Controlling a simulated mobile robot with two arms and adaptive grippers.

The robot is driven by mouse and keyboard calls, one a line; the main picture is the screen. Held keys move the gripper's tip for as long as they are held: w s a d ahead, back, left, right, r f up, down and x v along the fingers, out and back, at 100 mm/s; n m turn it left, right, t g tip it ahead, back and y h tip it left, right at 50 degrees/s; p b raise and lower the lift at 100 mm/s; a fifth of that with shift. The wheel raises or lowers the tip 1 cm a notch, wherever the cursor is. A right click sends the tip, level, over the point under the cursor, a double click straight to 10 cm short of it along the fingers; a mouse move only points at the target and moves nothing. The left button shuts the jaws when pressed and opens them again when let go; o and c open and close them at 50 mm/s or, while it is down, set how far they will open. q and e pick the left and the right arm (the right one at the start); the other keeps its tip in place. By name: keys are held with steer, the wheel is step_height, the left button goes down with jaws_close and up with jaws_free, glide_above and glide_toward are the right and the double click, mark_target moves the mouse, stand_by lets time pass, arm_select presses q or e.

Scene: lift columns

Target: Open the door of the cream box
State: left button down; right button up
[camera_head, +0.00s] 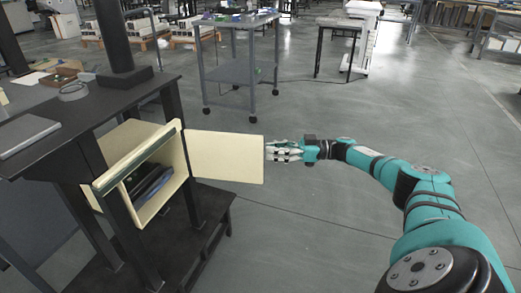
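The cream box (178,181) is set in the dark table frame at the left, with its front facing right. Its door (225,157) stands swung wide open to the right, and dark items (150,184) show inside the box. My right gripper (270,151) is at the door's free outer edge, its pale fingers level with the middle of that edge. The fingers look close to or touching the edge; I cannot tell whether they are shut on it. My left gripper is not in view.
The dark table (100,125) holds a grey laptop-like slab (22,135), a roll (73,91) and a black post (115,40). A grey wheeled cart (235,73) stands behind the door. The floor to the right is clear around my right arm.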

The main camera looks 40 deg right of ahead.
steer(key=v, duration=0.6)
steer(key=shift+s+d, duration=0.25)
steer(key=shift+d, duration=0.1)
